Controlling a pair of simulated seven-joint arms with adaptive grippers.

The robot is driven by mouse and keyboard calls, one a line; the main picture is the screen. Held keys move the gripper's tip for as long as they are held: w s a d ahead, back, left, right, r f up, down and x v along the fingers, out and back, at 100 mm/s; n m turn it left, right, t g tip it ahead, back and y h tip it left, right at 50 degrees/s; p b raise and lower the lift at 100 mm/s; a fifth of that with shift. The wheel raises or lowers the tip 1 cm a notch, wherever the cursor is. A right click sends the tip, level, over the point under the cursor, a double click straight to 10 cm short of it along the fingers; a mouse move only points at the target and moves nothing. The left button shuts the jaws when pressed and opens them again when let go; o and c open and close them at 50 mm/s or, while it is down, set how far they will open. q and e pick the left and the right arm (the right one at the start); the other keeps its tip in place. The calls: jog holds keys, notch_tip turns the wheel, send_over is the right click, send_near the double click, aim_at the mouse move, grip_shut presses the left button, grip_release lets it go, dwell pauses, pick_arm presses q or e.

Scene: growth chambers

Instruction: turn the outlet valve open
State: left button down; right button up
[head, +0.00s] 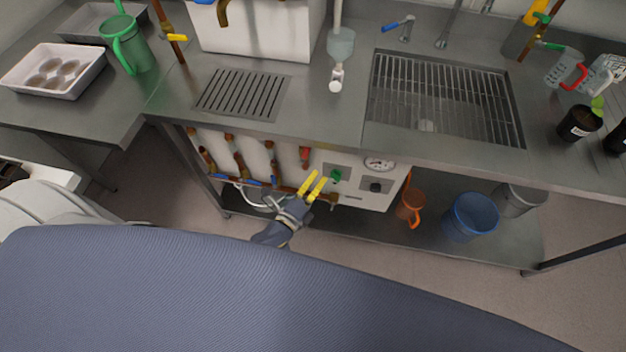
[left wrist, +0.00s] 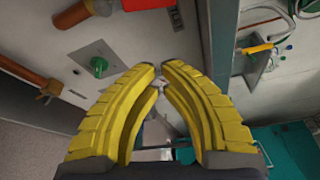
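The white valve panel (head: 352,172) hangs under the counter. It carries a green knob (head: 336,174), a red-handled valve (head: 305,155), a black knob (head: 376,187) and copper pipes (head: 238,160) with blue handles. Which of these is the outlet valve I cannot tell. My left gripper (head: 317,178) has yellow fingers, apart and empty, in front of the panel just left of the green knob. In the left wrist view the fingertips (left wrist: 158,76) have a narrow gap; the green knob (left wrist: 97,66) on its square plate lies left of them, untouched. My right gripper is not in view.
The counter edge (head: 330,143) overhangs the panel. A gauge (head: 379,163) sits on the panel's right side. An orange can (head: 410,205) and a blue bucket (head: 470,216) stand on the lower shelf. A brass wing fitting (left wrist: 50,88) shows in the left wrist view.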

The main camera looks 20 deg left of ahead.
aim_at(304, 155)
pick_arm(q)
jog(key=r+x, duration=0.1)
jog(key=x, duration=0.6)
jog(key=shift+s+a, duration=0.2)
jog(key=shift+a, duration=1.75)
jog(key=shift+a+r, duration=0.65)
jog(key=shift+a, duration=0.2)
